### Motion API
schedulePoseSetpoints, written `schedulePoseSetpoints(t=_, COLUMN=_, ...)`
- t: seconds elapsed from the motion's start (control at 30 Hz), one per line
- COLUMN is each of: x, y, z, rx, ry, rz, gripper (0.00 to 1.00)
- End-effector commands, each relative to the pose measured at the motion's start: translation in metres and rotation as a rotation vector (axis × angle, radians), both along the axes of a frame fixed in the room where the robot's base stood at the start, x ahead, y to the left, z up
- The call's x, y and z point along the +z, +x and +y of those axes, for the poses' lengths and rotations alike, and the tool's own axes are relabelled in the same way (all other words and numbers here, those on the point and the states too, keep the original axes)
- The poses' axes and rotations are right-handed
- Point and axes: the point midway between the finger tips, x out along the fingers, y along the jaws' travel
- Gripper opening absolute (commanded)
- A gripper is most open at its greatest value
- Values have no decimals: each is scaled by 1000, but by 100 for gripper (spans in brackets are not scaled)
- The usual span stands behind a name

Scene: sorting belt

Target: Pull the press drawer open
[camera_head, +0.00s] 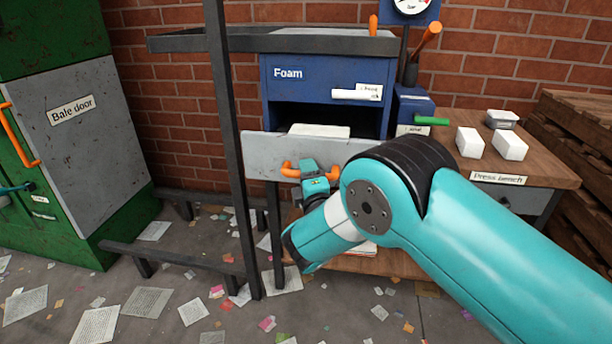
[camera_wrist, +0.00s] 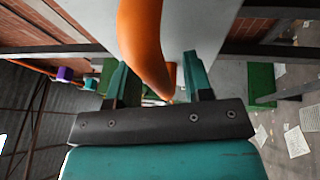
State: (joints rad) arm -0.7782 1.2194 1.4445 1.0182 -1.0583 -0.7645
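The press drawer has a light grey front (camera_head: 268,160) below the blue press body (camera_head: 300,95), which is labelled "Foam". The drawer stands partly out, with a dark gap behind its front and a white block (camera_head: 320,131) showing inside. Its orange handle (camera_head: 290,170) is on the front. My gripper (camera_head: 309,168) is at the middle of the handle. In the wrist view, the handle (camera_wrist: 143,40) lies between the spread fingers of my gripper (camera_wrist: 155,75), with a visible gap on the right side. Whether a finger touches the handle is unclear. My arm hides the right of the front.
A dark upright post (camera_head: 228,130) stands just left of the drawer. The press bench (camera_head: 550,172) at right holds white blocks (camera_head: 469,142). A green baler (camera_head: 60,225) stands at left. Paper scraps litter the floor.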

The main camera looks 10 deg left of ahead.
Motion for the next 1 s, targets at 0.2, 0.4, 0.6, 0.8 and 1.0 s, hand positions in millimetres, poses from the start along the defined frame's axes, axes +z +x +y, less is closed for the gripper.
schedulePoseSetpoints(t=0.2, x=-2, y=-4, z=-2, rx=-2, ry=-1, rz=3, gripper=46)
schedulePoseSetpoints(t=0.4, x=-9, y=-29, z=-8, rx=2, ry=-6, rz=2, gripper=46)
schedulePoseSetpoints(t=0.6, x=-19, y=-58, z=-18, rx=2, ry=-1, rz=-1, gripper=46)
schedulePoseSetpoints(t=0.8, x=-21, y=-70, z=-22, rx=2, ry=0, rz=-1, gripper=46)
schedulePoseSetpoints(t=1.0, x=-25, y=-86, z=-28, rx=3, ry=0, rz=-1, gripper=46)
